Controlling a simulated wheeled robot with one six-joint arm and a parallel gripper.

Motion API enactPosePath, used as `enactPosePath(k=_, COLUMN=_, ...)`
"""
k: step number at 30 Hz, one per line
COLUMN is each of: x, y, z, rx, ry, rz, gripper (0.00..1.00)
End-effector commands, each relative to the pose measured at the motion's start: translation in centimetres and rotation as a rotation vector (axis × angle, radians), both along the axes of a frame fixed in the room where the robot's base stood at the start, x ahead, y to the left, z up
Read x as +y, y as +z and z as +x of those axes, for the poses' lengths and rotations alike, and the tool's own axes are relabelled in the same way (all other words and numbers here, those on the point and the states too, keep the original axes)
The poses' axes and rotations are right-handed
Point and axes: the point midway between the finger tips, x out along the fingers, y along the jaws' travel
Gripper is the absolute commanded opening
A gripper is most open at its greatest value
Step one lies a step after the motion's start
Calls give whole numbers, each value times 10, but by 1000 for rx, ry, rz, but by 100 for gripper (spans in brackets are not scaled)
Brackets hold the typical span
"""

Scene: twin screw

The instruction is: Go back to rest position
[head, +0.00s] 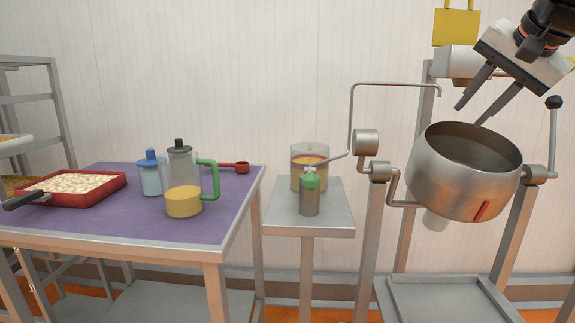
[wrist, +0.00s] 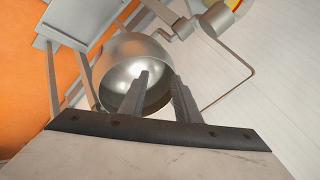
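My gripper (head: 476,106) is at the upper right of the head view, above the steel bowl (head: 458,194). Its two dark fingers are spread apart with nothing between them. In the wrist view my gripper (wrist: 162,82) shows its fingers in front of the bowl (wrist: 110,68), whose shiny inside looks empty. The bowl hangs in a metal frame and its mouth is open. The fingers look apart from the rim, though the exact gap is hard to tell.
A small side table (head: 333,222) holds a clear container (head: 300,177) and a green-topped shaker (head: 310,197). A purple-topped table (head: 105,225) bears a red tray (head: 35,199), jars and a red scoop (head: 240,168). A bent pipe (head: 352,105) and crank stand left of the bowl.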

Motion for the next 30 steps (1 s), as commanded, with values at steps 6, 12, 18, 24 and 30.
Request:
enactPosePath(k=6, x=33, y=-121, z=-36, rx=100, ry=203, rz=-156, gripper=29)
enactPosePath(k=12, x=56, y=-234, z=-80, rx=182, ry=411, rz=-305, gripper=29)
enactPosePath(k=18, x=70, y=-340, z=-129, rx=249, ry=619, rz=-440, gripper=29)
enactPosePath(k=24, x=75, y=-405, z=-163, rx=287, ry=759, rz=-524, gripper=29)
enactPosePath(k=30, x=76, y=-423, z=-173, rx=295, ry=797, rz=-549, gripper=29)
